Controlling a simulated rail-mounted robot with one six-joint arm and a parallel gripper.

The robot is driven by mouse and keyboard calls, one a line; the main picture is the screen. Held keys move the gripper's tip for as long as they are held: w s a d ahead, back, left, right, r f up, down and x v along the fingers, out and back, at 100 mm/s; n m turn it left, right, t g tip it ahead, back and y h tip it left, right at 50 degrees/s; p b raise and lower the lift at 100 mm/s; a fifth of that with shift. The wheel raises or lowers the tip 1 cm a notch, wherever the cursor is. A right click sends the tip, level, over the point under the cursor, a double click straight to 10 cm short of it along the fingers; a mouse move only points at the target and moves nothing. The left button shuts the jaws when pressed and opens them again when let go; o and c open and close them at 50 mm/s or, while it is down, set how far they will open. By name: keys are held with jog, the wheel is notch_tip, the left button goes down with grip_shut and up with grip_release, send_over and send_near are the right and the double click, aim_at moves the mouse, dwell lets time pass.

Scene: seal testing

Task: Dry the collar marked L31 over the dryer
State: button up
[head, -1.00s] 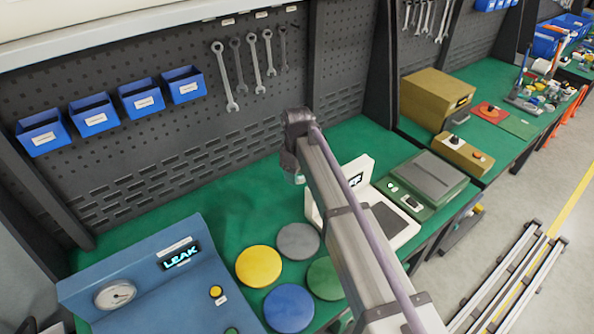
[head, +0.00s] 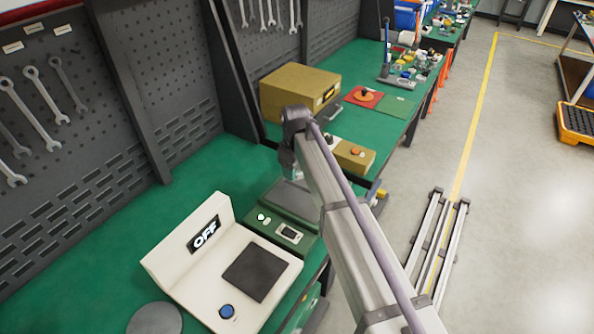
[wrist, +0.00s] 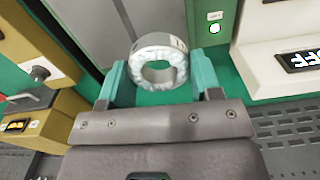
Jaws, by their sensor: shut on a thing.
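My gripper (wrist: 158,76) is shut on a pale ring-shaped collar (wrist: 153,48), held between its two teal fingers in the wrist view. The collar's front face looks whitish and mottled. Small dark marks show on its outer side, too small to read as L31. In the head view my gripper (head: 287,158) is mostly hidden behind my arm, and the collar cannot be made out. A white device (head: 165,262) with a dark square pad, a blue button and a display reading OFF stands to its left. I cannot tell for sure which device is the dryer.
A green box with a grey lid (head: 294,198) lies beside the white device, partly behind my arm. A yellow-brown case (head: 290,95) and a small tan box (head: 354,156) stand beyond it. A grey disc (head: 155,319) lies at the front. Green bench surface is clear behind the white device.

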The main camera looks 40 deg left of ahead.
jog(key=f, duration=0.1)
jog(key=f+b, duration=0.1)
jog(key=w+f, duration=0.1)
jog(key=shift+w+a+f+b, duration=0.1)
jog(key=shift+a+f+b, duration=0.15)
jog(key=shift+a+b, duration=0.1)
notch_tip(320, 180, down, 8)
jog(key=b, duration=0.7)
jog(key=shift+b, duration=0.3)
jog(key=shift+r, duration=0.1)
jog(key=shift+w, duration=0.2)
jog(key=shift+w+a, duration=0.2)
jog(key=shift+w, duration=2.25)
jog(key=shift+w+a, duration=0.15)
jog(key=shift+w, duration=2.3)
jog(key=shift+r, duration=0.1)
